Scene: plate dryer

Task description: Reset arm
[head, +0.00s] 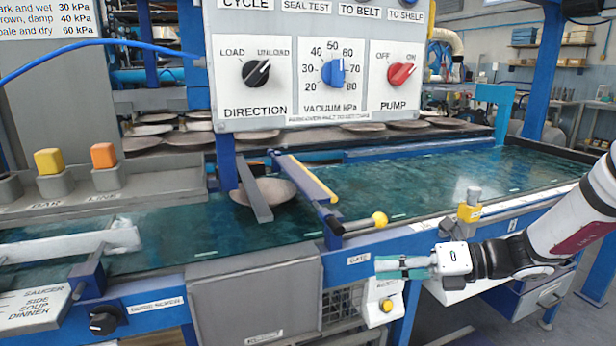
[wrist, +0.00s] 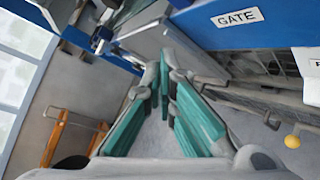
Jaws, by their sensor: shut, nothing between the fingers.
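My gripper (head: 403,267) is in the head view at the right of centre, in front of the machine's front rail and below the gate handle. Its teal fingers point left and are shut with nothing between them. In the wrist view the teal fingers (wrist: 163,75) meet near the middle, with the blue rail and its GATE label at upper right. My white arm comes in from the right edge of the head view.
A plate (head: 264,192) lies on the green belt (head: 420,197) by the gate bars. The yellow-knobbed gate handle (head: 379,219) and a yellow-topped valve (head: 469,210) are near my gripper. A control panel (head: 315,102) with three knobs hangs above. Several plates sit on the shelf behind.

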